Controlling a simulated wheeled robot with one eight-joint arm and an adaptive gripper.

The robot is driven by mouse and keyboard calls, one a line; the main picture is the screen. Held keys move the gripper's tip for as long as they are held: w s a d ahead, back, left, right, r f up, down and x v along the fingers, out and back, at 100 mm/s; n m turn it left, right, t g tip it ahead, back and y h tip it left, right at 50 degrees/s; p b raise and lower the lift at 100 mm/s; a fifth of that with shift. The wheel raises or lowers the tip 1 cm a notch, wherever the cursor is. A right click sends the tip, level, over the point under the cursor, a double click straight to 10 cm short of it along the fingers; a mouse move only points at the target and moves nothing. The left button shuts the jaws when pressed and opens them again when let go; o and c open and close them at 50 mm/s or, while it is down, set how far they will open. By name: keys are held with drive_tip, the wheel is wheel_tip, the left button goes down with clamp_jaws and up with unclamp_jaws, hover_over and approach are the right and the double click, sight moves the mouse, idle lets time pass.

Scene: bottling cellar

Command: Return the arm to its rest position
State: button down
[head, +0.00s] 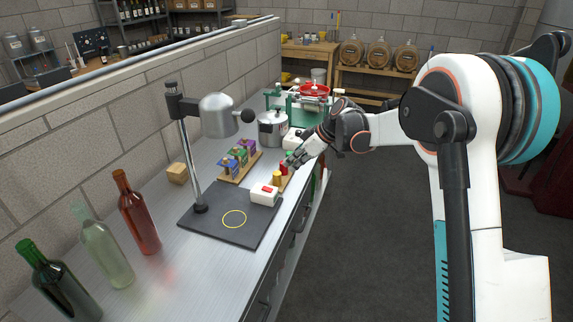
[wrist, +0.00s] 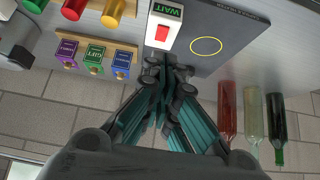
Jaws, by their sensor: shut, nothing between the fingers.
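My gripper (head: 292,162) is at the end of my arm, which reaches in from the right over the bench's front edge. In the wrist view its fingers (wrist: 168,68) are together with nothing between them. It appears above the bench, near a small wooden holder with red and yellow pieces (head: 277,179). In the wrist view the fingertips point toward a white box with a red button and a "WAIT" label (wrist: 163,27). That box also shows in the head view (head: 264,195), on a dark base plate (head: 208,228) with a yellow ring.
Three bottles, the red one (head: 139,213) nearest the plate, stand at the front left. A rack of coloured labelled pieces (head: 237,160), a steel pot (head: 273,128) and a wooden block (head: 177,173) also occupy the bench. Open floor (head: 360,245) lies right.

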idle(0.3)
drive_tip(key=s+d+r+m+t+h, duration=0.1)
drive_tip(key=s+d+r+m, duration=0.1)
drive_tip(key=s+d+r, duration=0.3)
drive_tip(key=s+d+r+m+h, duration=0.1)
drive_tip(key=s+r+m, duration=0.2)
drive_tip(key=s, duration=0.4)
drive_tip(key=s+d+r+m+t+h, duration=0.1)
drive_tip(key=s+d+r+m+h, duration=0.1)
drive_tip(key=s+d+r, duration=0.3)
drive_tip(key=s+d+f+m+t+h, duration=0.1)
drive_tip(key=s+d+f+m, duration=0.1)
drive_tip(key=s, duration=0.6)
drive_tip(key=s+d+f+m+h+b, duration=0.1)
drive_tip(key=s+d+f+m, duration=0.1)
drive_tip(key=s, duration=0.6)
drive_tip(key=s+d+f+m+t+h, duration=0.1)
drive_tip(key=s+d+m, duration=0.1)
drive_tip(key=s, duration=0.6)
drive_tip(key=shift+d+f+m+t+b, duration=0.2)
drive_tip(key=shift+f+m+t+b, duration=0.1)
drive_tip(key=shift+f+m+b, duration=0.15)
drive_tip(key=shift+s, duration=0.1)
